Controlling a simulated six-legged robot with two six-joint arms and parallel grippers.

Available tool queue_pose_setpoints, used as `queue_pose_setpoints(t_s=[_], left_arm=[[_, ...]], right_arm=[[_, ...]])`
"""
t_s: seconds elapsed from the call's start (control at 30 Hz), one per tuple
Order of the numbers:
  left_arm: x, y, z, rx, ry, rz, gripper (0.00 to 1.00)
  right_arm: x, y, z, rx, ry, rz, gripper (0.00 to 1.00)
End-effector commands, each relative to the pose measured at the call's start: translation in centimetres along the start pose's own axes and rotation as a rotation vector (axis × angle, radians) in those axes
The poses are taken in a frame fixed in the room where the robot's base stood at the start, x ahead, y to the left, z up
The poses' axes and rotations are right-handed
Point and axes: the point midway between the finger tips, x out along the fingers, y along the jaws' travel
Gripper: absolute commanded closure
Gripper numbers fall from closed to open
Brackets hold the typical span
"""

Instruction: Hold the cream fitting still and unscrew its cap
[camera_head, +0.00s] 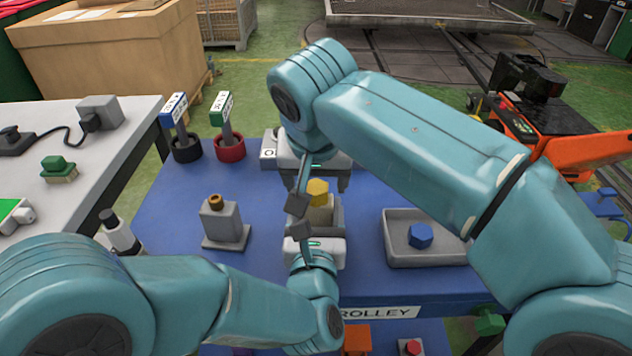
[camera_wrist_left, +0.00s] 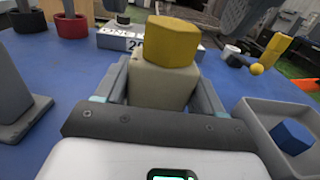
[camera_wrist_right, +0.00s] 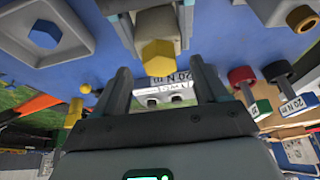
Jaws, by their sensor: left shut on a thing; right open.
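The cream fitting (camera_head: 318,212) stands upright on the blue trolley top with its yellow hexagonal cap (camera_head: 318,190) on it. The fitting (camera_wrist_left: 160,84) and cap (camera_wrist_left: 172,40) fill the middle of the left wrist view. My left gripper (camera_head: 316,222) is shut on the fitting's body, one finger on each side, below the cap. My right gripper (camera_head: 317,182) is open and empty, just behind the cap. In the right wrist view the cap (camera_wrist_right: 158,54) lies ahead of the right fingertips, about centred, with the fingers apart from it.
A grey tray (camera_head: 395,258) with a blue hexagonal piece (camera_head: 421,235) stands to the right. A grey block with an orange-brown nut (camera_head: 216,200) stands to the left. Black (camera_head: 186,150) and red (camera_head: 230,149) holders with labelled tools stand behind left. Blue surface is free between them.

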Motion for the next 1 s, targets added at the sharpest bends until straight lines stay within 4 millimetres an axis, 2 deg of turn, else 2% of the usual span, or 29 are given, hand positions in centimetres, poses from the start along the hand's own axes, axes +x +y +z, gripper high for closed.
queue_pose_setpoints(t_s=[0.1,0.2,0.5,0.53,0.7,0.77,0.8,0.87,1.0], left_arm=[[0.0,0.0,-0.2,0.002,0.006,0.0,0.87],[0.0,0.0,-0.2,0.002,0.006,0.0,0.87],[0.0,0.0,-0.2,0.002,0.006,0.0,0.87],[0.0,0.0,-0.2,0.002,0.006,0.0,0.87],[0.0,0.0,-0.2,0.002,0.006,0.0,0.87],[0.0,0.0,-0.2,0.002,0.006,0.0,0.87],[0.0,0.0,-0.2,0.002,0.006,0.0,0.87],[0.0,0.0,-0.2,0.002,0.006,0.0,0.87],[0.0,0.0,-0.2,0.002,0.006,0.0,0.87]], right_arm=[[1.6,0.0,0.0,-0.001,-0.002,0.002,0.28],[2.2,0.0,0.0,-0.001,0.0,0.0,0.28],[2.5,0.0,0.0,-0.001,0.0,0.0,0.28],[2.5,0.0,0.0,-0.001,0.0,0.0,0.31],[2.5,0.0,0.0,-0.001,0.0,0.0,0.86],[2.5,0.0,0.0,-0.001,0.0,0.0,0.87],[2.5,0.0,0.0,-0.001,0.0,0.0,0.71],[2.5,0.0,0.0,-0.001,0.0,0.0,0.9],[2.5,0.1,0.0,-0.032,0.0,-0.013,0.9]])
